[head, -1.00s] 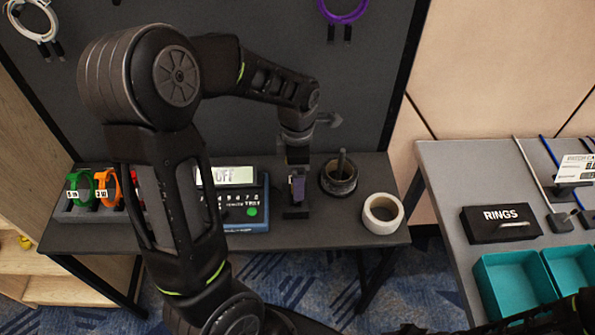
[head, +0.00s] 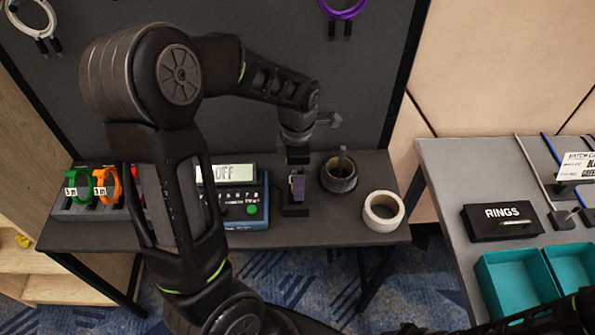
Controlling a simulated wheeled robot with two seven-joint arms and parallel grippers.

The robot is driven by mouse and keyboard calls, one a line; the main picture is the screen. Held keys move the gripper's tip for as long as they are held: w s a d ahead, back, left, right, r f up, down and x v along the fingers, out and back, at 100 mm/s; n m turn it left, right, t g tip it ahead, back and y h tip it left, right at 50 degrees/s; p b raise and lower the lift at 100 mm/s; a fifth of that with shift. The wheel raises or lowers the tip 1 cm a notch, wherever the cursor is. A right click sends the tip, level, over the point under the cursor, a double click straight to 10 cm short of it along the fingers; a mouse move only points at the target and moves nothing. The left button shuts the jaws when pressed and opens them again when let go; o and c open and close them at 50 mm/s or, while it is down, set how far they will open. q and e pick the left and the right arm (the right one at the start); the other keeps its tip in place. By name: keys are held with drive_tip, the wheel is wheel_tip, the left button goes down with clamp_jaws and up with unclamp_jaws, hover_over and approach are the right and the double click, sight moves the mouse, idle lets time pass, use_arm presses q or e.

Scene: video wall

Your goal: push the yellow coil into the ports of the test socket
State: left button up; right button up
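I cannot make out the yellow coil in the head view; it may be hidden by my arm or gripper. My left arm crosses the middle, and its gripper (head: 297,168) points down over a small dark block with a purple patch (head: 297,188). This block stands right of the tester (head: 246,208), whose display reads OFF. The block may be the test socket, but its ports are too small to see. The gripper's fingers are too dark to tell open from shut or touching. My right gripper is out of view; only a dark arm part shows at the bottom right.
Green (head: 78,188) and orange (head: 107,186) coils stand in a rack at the left. A dark tape roll (head: 338,178) and a white roll (head: 383,213) stand right of the block. A purple coil (head: 343,10) hangs above. The right table holds a RINGS box (head: 500,222) and teal bins (head: 512,285).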

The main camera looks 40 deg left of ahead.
use_arm(q)
drive_tip(key=shift+f, duration=0.2)
idle(0.4)
drive_tip(key=shift+f+b, duration=0.4)
drive_tip(key=shift+b, duration=0.05)
drive_tip(key=shift+f+b, duration=0.3)
drive_tip(key=shift+f, duration=0.15)
idle(0.3)
idle(0.4)
drive_tip(key=o, duration=1.3)
